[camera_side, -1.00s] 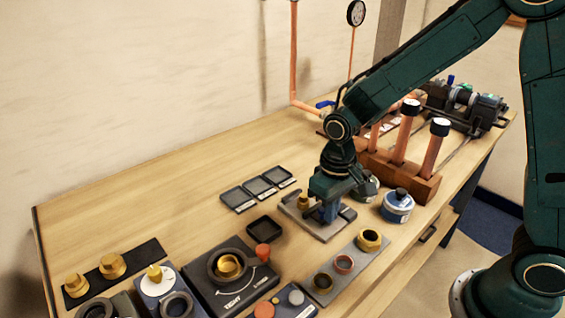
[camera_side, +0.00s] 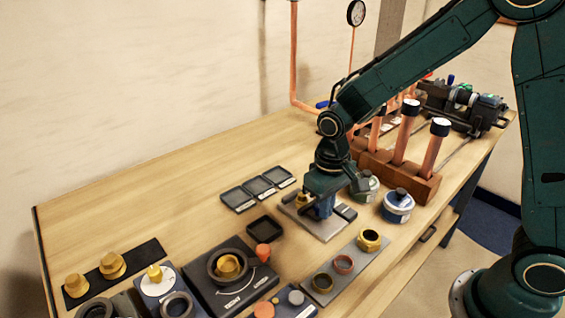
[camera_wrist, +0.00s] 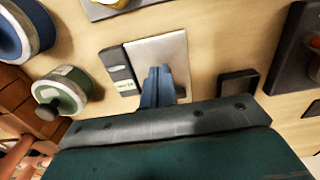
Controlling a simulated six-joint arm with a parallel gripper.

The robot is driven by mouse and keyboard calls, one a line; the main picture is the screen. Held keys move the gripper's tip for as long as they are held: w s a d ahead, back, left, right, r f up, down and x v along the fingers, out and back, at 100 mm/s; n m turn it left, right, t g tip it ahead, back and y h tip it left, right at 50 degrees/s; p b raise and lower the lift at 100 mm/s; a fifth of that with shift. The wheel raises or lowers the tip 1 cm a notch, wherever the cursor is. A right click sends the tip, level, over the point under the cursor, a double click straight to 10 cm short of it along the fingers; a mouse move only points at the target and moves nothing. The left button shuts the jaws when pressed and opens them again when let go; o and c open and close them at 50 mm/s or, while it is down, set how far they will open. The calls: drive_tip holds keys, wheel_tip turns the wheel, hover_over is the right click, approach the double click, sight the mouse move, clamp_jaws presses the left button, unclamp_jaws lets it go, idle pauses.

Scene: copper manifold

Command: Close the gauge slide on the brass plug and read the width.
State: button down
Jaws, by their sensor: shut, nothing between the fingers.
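The gauge is a pale metal plate (camera_side: 322,229) on the bench, also seen in the wrist view (camera_wrist: 172,48). A dark block (camera_side: 346,212) sits along its right edge; in the wrist view this block (camera_wrist: 117,66) carries a small pale label or readout, too small to read. The brass plug (camera_side: 303,198) shows partly at the plate's left side, beside my gripper. My gripper (camera_side: 321,212) is shut and empty, pointing down low over the plate. Its blue fingers (camera_wrist: 157,86) are together in the wrist view. They hide the slide, and I cannot tell whether it touches the plug.
Blue-lidded and green tins (camera_side: 397,206) stand close on the right. A wooden block with copper pipes (camera_side: 420,180) is behind them. A small dark tray (camera_side: 265,229) and a strip of rings (camera_side: 345,265) lie in front.

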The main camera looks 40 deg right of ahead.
drive_tip(key=shift+w, duration=0.75)
idle(0.7)
drive_tip(key=shift+s, duration=0.65)
drive_tip(key=shift+r, duration=0.1)
wheel_tip(320, 180, up, 7)
idle(1.3)
idle(0.3)
